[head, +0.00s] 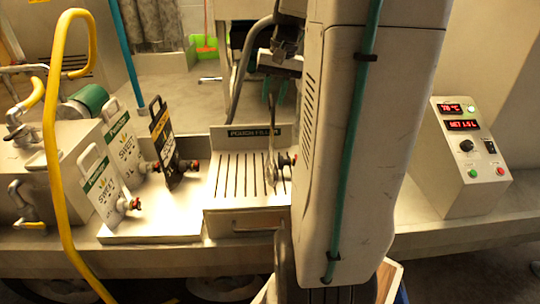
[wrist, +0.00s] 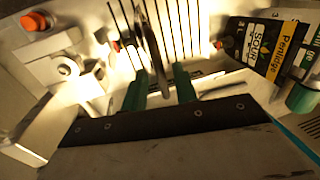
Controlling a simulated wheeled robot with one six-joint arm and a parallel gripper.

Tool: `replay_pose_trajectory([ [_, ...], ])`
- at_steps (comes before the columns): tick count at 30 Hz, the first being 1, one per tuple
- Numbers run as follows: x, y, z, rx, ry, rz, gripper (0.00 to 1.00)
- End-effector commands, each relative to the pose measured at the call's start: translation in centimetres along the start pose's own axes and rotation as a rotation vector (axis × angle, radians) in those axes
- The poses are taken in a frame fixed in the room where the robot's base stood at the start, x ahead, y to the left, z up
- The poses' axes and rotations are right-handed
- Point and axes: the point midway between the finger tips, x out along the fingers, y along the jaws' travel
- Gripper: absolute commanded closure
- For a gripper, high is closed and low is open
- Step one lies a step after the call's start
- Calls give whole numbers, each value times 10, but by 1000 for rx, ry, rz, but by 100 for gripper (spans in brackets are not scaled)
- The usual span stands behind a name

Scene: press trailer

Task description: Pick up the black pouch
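The black pouch (head: 166,150) with a yellow band stands on the white tray at left, beside white pouches. In the wrist view the black pouch (wrist: 262,45) is at upper right, apart from my fingers. A second pouch (head: 270,155), seen nearly edge-on, stands upright on the slotted filler bed; its face colour is unclear. My gripper (head: 274,97) is over that bed, right of the black pouch. In the wrist view its teal fingers (wrist: 160,88) are open, one on each side of the thin edge-on pouch, with gaps visible.
White pouches (head: 100,185) stand left of the black one. The slotted filler (head: 222,180) has a raised back plate. A yellow hose (head: 48,120) hangs at left. A control box (head: 468,160) with red displays stands at right. My arm hides the middle right.

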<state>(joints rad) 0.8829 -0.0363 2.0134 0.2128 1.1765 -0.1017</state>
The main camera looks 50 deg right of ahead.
Motion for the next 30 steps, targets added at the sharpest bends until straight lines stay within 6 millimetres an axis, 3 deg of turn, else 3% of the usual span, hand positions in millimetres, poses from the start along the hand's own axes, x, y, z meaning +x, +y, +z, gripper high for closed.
replay_pose_trajectory([
  [4,18,0,0,-1,-2,0,71],
  [12,21,0,0,0,1,1,71],
  [15,21,0,0,0,1,1,96],
  [16,21,0,0,0,1,1,100],
  [30,16,-1,0,-1,2,0,100],
])
